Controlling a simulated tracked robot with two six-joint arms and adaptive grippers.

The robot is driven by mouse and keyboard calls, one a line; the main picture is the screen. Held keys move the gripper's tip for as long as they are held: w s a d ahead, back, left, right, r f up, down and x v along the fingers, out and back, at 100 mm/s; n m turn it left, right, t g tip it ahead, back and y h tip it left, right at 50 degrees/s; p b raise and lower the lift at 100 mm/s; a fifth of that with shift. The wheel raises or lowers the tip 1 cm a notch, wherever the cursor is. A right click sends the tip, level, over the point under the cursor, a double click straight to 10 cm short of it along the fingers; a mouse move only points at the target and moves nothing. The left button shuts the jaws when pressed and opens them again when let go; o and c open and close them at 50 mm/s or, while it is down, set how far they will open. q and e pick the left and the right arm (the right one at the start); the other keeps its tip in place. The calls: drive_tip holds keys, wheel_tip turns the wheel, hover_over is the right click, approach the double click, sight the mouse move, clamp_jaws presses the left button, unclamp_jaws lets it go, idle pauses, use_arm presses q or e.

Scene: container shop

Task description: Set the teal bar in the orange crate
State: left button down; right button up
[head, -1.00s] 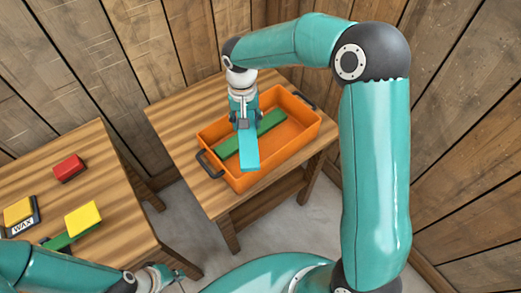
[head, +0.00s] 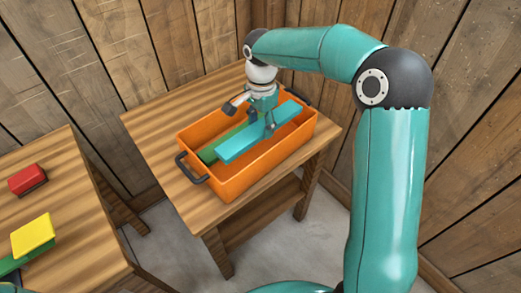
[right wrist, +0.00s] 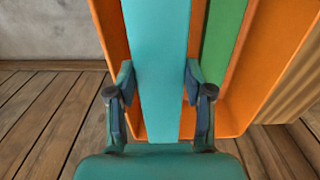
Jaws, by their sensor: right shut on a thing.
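The teal bar (head: 238,147) is long and flat. In the head view it lies within the outline of the orange crate (head: 240,184), roughly parallel to a green bar (head: 208,154) inside it. I cannot tell whether the teal bar touches the crate floor. My right gripper (head: 253,118) is over the crate, shut on the teal bar. In the right wrist view the fingers (right wrist: 158,78) stand on either side of the teal bar (right wrist: 157,40), with the green bar (right wrist: 221,45) to its right and the orange crate (right wrist: 265,80) around them. My left gripper is out of view.
The crate stands on a wooden table (head: 152,122) with bare top to its left. A second table (head: 80,215) at the left holds a red block (head: 27,179), a yellow block (head: 33,235) and a green piece (head: 10,264). Plank walls (head: 170,40) rise close behind.

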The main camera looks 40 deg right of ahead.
sight(261, 150)
wheel_tip(261, 150, down, 11)
drive_tip(key=shift+r, duration=0.2)
drive_tip(key=shift+f, duration=0.1)
drive_tip(key=o, duration=1)
drive_tip(key=shift+o, duration=0.2)
drive_tip(key=shift+r, duration=0.2)
wheel_tip(261, 150, up, 12)
drive_tip(key=shift+f, duration=0.1)
